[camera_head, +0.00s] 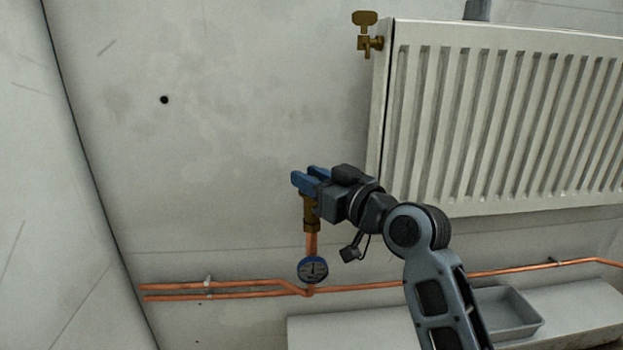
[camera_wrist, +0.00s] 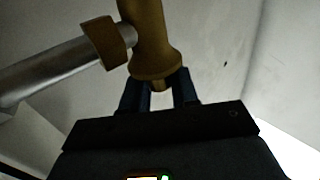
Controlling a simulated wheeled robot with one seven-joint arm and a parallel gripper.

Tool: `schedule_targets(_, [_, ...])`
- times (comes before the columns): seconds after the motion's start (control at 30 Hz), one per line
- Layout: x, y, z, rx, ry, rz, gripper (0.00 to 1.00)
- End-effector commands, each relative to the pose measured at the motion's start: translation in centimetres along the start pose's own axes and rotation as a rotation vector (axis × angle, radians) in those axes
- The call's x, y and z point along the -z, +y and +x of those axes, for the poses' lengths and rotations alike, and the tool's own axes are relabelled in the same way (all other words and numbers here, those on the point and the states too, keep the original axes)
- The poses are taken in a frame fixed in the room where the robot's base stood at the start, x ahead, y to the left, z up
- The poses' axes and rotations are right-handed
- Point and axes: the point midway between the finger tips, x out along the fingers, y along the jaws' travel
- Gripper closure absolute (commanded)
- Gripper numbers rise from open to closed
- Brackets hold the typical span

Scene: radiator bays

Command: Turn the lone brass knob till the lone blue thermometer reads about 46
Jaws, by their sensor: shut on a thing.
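The blue thermometer (camera_head: 313,270) is a round dial on the copper pipework, low on the wall. Its face is too small to read. Just above it, a brass valve body (camera_head: 310,213) tops a short upright copper pipe; it also shows in the wrist view (camera_wrist: 150,45). My gripper (camera_head: 308,181) is at the top of this valve, its blue fingers shut on the brass knob (camera_wrist: 157,86). In the wrist view only a small brass end shows between the fingers. In the head view the knob is hidden by the gripper.
A white radiator (camera_head: 500,120) hangs at the right, with a brass valve with a flat key (camera_head: 366,32) at its top left corner. Copper pipes (camera_head: 220,290) run along the wall. A grey tray (camera_head: 508,312) sits on a low ledge behind my arm.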

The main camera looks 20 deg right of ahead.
Motion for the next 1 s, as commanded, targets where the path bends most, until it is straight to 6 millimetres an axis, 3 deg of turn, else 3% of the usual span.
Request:
schedule_targets(0.37, [0.42, -0.17, -0.01, -0.080, -0.002, 0.001, 1.00])
schedule_targets(1.0, [-0.11, -0.28, 0.05, -0.407, 0.007, -0.001, 1.00])
